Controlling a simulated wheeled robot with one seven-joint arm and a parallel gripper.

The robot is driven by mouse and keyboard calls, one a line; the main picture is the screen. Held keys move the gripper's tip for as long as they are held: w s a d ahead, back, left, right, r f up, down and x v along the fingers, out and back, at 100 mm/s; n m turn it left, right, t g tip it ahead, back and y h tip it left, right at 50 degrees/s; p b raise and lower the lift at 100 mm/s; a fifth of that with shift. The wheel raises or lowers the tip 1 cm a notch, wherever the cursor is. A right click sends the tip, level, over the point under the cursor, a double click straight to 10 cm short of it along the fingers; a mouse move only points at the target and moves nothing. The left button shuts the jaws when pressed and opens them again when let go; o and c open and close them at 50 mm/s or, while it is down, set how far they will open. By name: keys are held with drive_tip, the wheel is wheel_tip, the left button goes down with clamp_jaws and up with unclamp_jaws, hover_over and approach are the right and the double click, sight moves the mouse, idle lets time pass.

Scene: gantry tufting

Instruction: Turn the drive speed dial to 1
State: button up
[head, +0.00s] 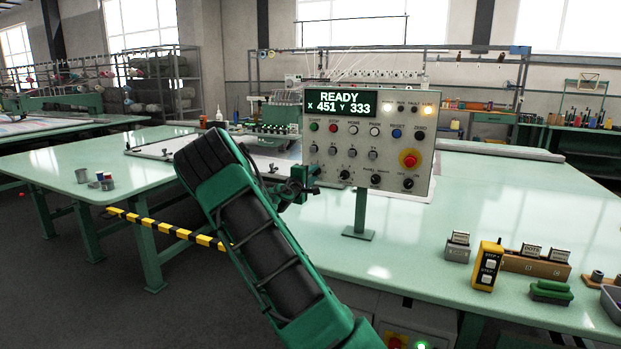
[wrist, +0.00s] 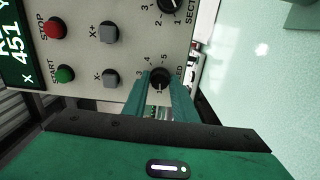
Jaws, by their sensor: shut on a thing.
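The drive speed dial (wrist: 160,74) is a black round knob on the grey control panel (head: 385,119), with part of its "ED" label and scale numbers visible around it. My gripper (wrist: 161,86) has its two green fingers on either side of the knob, shut on it. In the head view my gripper (head: 308,178) is at the panel's lower left corner and hides this dial. The knob's pointer setting is too small and partly covered to read surely.
A section dial (wrist: 168,4) sits beside the speed dial. The X- button (wrist: 110,80) and green start button (wrist: 65,74) are close by. The display (head: 341,102) reads READY, X 451 Y 333. A yellow pendant (head: 487,266) stands on the green table (head: 420,270).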

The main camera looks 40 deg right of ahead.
drive_tip(key=shift+w+a+f+n, duration=0.1)
drive_tip(key=shift+w+a+n, duration=0.15)
drive_tip(key=shift+w+n, duration=0.05)
drive_tip(key=o, duration=1)
drive_tip(key=shift+s+d, duration=0.15)
drive_tip(key=v, duration=1)
drive_tip(key=shift+s+a+f, duration=0.1)
drive_tip(key=shift+a, duration=0.25)
